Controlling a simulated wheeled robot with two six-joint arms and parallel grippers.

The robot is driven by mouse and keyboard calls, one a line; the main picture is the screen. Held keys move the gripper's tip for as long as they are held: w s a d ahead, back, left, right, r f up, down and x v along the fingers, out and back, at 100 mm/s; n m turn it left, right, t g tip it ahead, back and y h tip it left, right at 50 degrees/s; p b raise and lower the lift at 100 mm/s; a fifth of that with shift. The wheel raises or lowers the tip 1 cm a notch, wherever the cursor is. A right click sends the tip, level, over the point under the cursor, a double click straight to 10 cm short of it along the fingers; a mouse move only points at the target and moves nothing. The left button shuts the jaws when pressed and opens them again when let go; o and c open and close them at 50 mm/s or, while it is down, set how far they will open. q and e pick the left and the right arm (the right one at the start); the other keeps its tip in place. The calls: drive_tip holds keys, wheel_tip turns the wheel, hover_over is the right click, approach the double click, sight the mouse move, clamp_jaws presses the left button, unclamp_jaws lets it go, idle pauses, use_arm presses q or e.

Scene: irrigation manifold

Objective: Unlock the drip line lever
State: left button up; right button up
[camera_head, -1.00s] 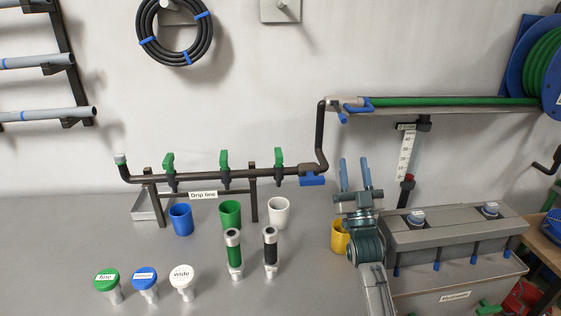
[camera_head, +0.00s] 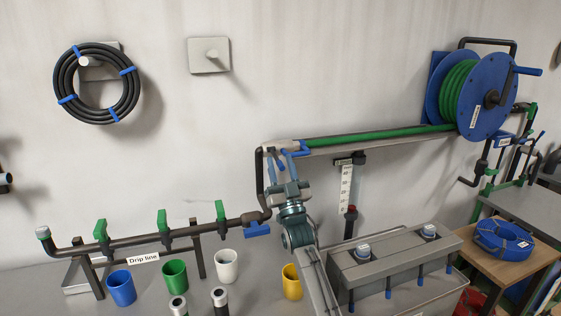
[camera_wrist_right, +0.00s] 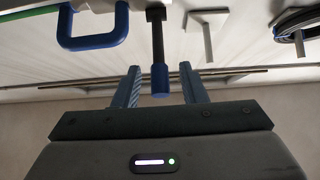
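The drip line pipe (camera_head: 150,239) carries green levers (camera_head: 163,222) and a blue handle (camera_head: 256,229) at its right end. Above it, at the left end of the wall shelf, are a blue-tipped rod (camera_head: 281,161) and a blue loop handle (camera_head: 303,149). My right gripper (camera_head: 279,169) is just below these. In the right wrist view the gripper (camera_wrist_right: 161,82) is open, with the blue tip (camera_wrist_right: 160,80) of the black rod showing between its fingers; whether they touch is unclear. The blue loop (camera_wrist_right: 93,38) hangs to the left. My left gripper is not in view.
A green hose (camera_head: 380,138) runs along the shelf to a blue reel (camera_head: 487,105). A grey box unit (camera_head: 395,255) stands below right of my arm. Blue, green, white and yellow cups (camera_head: 291,282) stand on the bench.

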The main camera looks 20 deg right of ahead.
drive_tip(key=shift+w+r, duration=0.1)
drive_tip(key=shift+w, duration=0.1)
clamp_jaws()
